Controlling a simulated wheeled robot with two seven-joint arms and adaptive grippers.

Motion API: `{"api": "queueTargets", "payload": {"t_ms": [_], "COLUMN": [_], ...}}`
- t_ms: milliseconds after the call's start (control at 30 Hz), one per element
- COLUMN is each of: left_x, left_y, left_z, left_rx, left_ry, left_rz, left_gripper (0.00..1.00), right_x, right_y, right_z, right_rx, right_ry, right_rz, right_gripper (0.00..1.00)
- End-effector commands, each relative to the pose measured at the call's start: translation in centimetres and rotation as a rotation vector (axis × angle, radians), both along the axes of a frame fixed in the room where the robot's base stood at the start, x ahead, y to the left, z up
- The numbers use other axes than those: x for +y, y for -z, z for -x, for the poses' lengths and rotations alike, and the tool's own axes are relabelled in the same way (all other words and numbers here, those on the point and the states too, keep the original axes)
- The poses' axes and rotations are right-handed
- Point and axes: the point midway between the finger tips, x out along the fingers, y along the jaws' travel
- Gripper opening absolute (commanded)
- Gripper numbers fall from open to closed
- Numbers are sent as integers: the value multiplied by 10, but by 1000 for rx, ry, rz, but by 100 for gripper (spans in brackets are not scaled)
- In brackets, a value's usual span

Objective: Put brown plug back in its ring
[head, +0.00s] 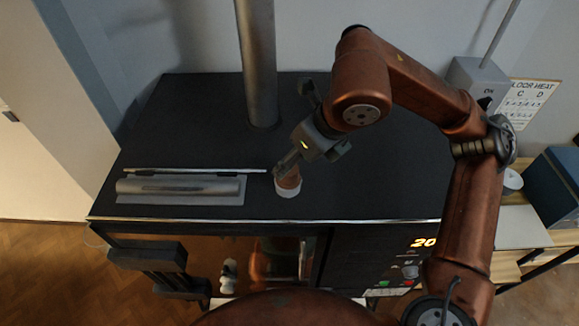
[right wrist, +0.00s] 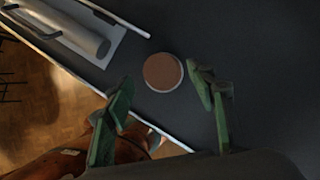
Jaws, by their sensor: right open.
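The brown plug (head: 289,181) stands in a white ring (head: 288,193) on the dark kiln top, near its front edge. In the right wrist view the plug (right wrist: 162,71) is a round brown disc with a pale rim of the ring (right wrist: 168,90) showing around its lower side. How deep the plug sits is hard to tell. My left gripper is not in view.
Left of the ring, a grey cylinder (head: 180,187) lies on a pale plate, with a thin rod (head: 195,170) behind it. A metal pipe (head: 257,70) rises behind. A blue box (head: 556,185) stands far right. The kiln top is clear right of the ring.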

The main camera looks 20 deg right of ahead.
Motion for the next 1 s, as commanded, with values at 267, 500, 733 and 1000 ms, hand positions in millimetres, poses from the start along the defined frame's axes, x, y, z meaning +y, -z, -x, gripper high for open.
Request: {"api": "queueTargets", "payload": {"t_ms": [267, 500, 733, 1000], "left_x": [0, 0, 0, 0], "left_y": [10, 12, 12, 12], "left_z": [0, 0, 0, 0], "left_rx": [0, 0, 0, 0], "left_ry": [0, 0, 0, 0], "left_rz": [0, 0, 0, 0], "left_gripper": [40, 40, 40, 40], "right_x": [-12, -17, -17, -17], "right_y": [-50, -68, -69, -69], "right_z": [21, 29, 30, 30], "right_rx": [-3, 0, 1, 1], "right_ry": [1, 1, 0, 0], "right_rz": [-1, 0, 0, 0], "right_gripper": [51, 51, 51, 51]}}
